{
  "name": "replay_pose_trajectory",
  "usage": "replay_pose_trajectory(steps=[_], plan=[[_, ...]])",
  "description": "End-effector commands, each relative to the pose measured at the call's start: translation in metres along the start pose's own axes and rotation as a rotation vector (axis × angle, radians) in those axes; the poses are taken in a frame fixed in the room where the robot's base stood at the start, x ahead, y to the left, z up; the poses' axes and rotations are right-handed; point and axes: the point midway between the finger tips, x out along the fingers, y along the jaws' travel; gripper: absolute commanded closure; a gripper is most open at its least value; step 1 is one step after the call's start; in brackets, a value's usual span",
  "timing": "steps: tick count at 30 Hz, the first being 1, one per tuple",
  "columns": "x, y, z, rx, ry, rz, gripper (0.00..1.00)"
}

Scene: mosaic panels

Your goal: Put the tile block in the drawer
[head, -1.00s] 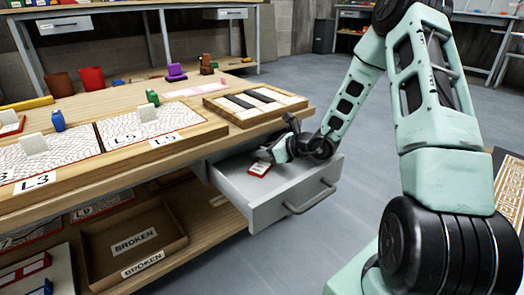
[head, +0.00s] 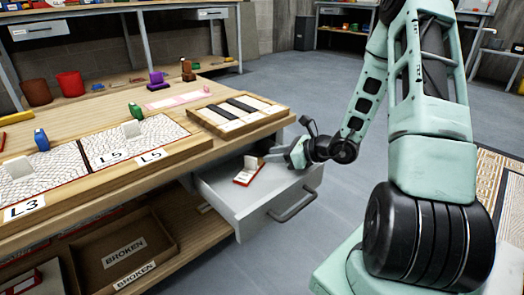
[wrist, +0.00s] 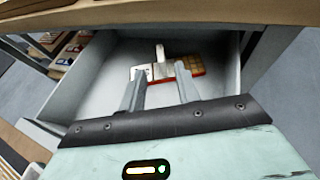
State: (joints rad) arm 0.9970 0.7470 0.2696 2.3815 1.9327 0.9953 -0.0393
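The tile block (head: 249,172), with a red edge and a white upright piece, lies on the floor of the open grey drawer (head: 225,199). In the wrist view the block (wrist: 190,66) shows tan squares and a white label, just beyond my fingertips. My gripper (head: 272,156) is over the drawer, to the right of the block in the head view. In the wrist view its two fingers (wrist: 160,72) are spread with nothing held between them. The wrist view (wrist: 85,85) also shows the inside of the drawer, otherwise empty where visible.
The drawer hangs under a wooden workbench (head: 185,155) carrying mosaic panels (head: 150,140) and a striped black-and-white panel (head: 240,113). A cardboard box marked BROKEN (head: 165,240) stands on the lower shelf. Open floor (head: 330,235) lies right of the drawer.

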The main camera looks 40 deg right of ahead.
Motion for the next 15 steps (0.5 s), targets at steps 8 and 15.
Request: replay_pose_trajectory(steps=[8,15], plan=[[-0.009,0.005,0.003,-0.015,0.000,0.017,0.68],[0.020,0.118,0.050,-0.350,0.018,0.410,0.68]])
